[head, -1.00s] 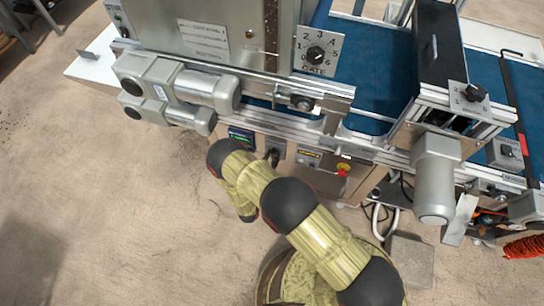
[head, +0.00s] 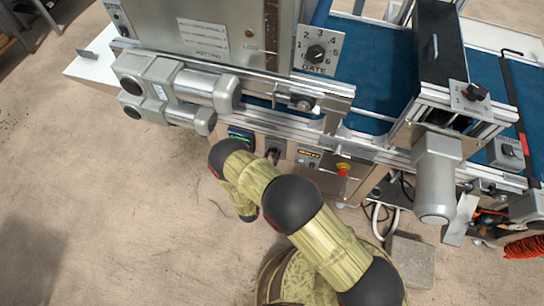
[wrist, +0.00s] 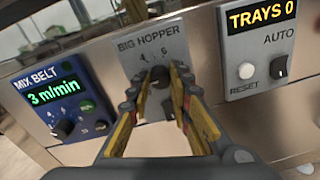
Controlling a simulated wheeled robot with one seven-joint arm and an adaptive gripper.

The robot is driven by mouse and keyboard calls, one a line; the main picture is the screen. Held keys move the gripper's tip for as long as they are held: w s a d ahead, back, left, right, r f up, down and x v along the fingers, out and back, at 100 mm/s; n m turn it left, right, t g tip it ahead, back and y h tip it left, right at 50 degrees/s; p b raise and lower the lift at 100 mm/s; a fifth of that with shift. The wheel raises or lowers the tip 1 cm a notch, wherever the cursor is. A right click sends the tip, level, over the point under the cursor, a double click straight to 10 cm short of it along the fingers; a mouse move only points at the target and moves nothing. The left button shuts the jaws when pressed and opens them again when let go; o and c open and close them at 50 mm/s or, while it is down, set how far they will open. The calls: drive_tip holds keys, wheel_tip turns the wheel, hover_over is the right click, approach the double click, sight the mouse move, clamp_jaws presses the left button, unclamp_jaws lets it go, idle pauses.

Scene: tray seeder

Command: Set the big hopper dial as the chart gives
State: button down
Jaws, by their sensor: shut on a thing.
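The big hopper panel (wrist: 135,57) is a grey plate labelled BIG HOPPER, in the middle of the wrist view. Its dark round dial (wrist: 159,76) sits below the printed numbers 4 and 6; other marks are hidden by the fingers. My gripper (wrist: 160,92) has its yellow and grey fingers shut on the dial, one on each side. I cannot make out where its pointer stands. In the head view my arm partly covers the gripper and this panel. A white card (head: 203,37) on the hopper carries lines too small to read; I cannot tell if it is the chart.
The mix belt panel (wrist: 50,91), reading 3 m/min, is at left. The tray counter panel (wrist: 259,41), reading TRAYS 0, is at right. In the head view a gate dial plate (head: 318,51), motor housings (head: 170,80) and a red button (head: 343,167) surround the arm.

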drive_tip(key=m, duration=0.6)
drive_tip(key=shift+d, duration=0.1)
idle(0.5)
drive_tip(key=c, duration=1.7)
unclamp_jaws()
drive_tip(key=shift+o, duration=0.4)
drive_tip(key=v, duration=1.2)
drive_tip(key=shift+r, duration=0.15)
drive_tip(key=shift+s+d, duration=0.1)
